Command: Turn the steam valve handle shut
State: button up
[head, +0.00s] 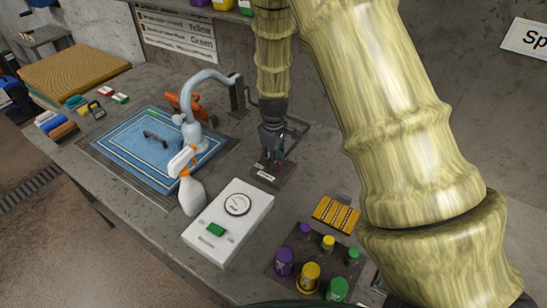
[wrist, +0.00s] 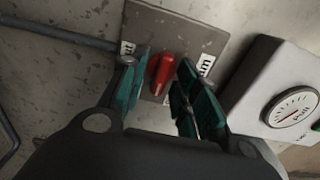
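The steam valve handle (wrist: 162,76) is a short red lever on a grey-brown plate (wrist: 190,30). In the wrist view it stands between the two teal finger pads of my gripper (wrist: 160,95), with a gap visible on each side. My gripper is open and points down at the plate. White labels on the plate, one ending in "m", are partly covered by the fingers. In the head view my gripper (head: 272,148) is over the dark valve plate (head: 268,177), and the handle is mostly hidden.
A white box with a dial (head: 223,226) stands close to the plate, also in the wrist view (wrist: 266,75). Purple, yellow and green capped containers (head: 310,278) stand at front right.

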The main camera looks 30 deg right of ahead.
jog(key=shift+w, duration=0.15)
jog(key=c, duration=0.3)
jog(key=shift+s+r, duration=0.2)
jog(key=shift+s, duration=0.05)
grip_shut()
jog(key=shift+d, duration=0.1)
jog(key=m, duration=0.3)
jog(key=shift+m+p, duration=0.3)
jog(key=shift+p, duration=0.05)
jog(key=m, duration=0.3)
jog(key=shift+m+p, duration=0.3)
jog(key=m+p, duration=0.1)
jog(key=m, duration=0.4)
jog(key=shift+s+m, duration=0.1)
jog(key=shift+m, duration=0.2)
jog(key=shift+f+m+p, duration=0.1)
jog(key=shift+m+p, duration=0.3)
jog(key=shift+m, duration=2.1)
